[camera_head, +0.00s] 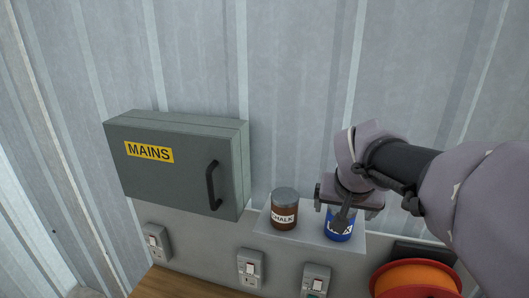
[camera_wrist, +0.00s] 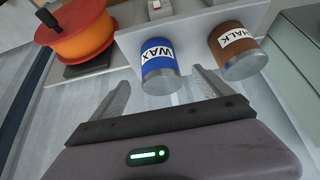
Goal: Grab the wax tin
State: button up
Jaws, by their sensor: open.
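The wax tin (camera_wrist: 158,65) is a blue can with a silver lid and a white label reading WAX. It stands on a small pale shelf (camera_head: 258,232) and is partly hidden behind my gripper in the head view, where its blue side (camera_head: 338,236) shows. My gripper (camera_wrist: 160,88) is open and empty. In the wrist view its two fingers point toward the wax tin, one to each side, with visible gaps. In the head view my gripper (camera_head: 342,212) is over the tin's upper part. I cannot tell whether they touch.
A brown chalk tin (camera_head: 284,210) stands on the shelf just left of the wax tin, close to one finger. A grey MAINS box (camera_head: 170,170) with a black handle is further left. An orange reel (camera_head: 415,280) sits at the lower right. Sockets (camera_head: 250,268) line the wall below.

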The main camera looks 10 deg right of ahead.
jog(key=shift+x, duration=1.1)
jog(key=x, duration=0.5)
jog(key=shift+w+d+r, duration=0.1)
jog(key=shift+w, duration=0.1)
jog(key=shift+s+r, duration=0.1)
jog(key=shift+s, duration=0.1)
jog(key=c, duration=1.8)
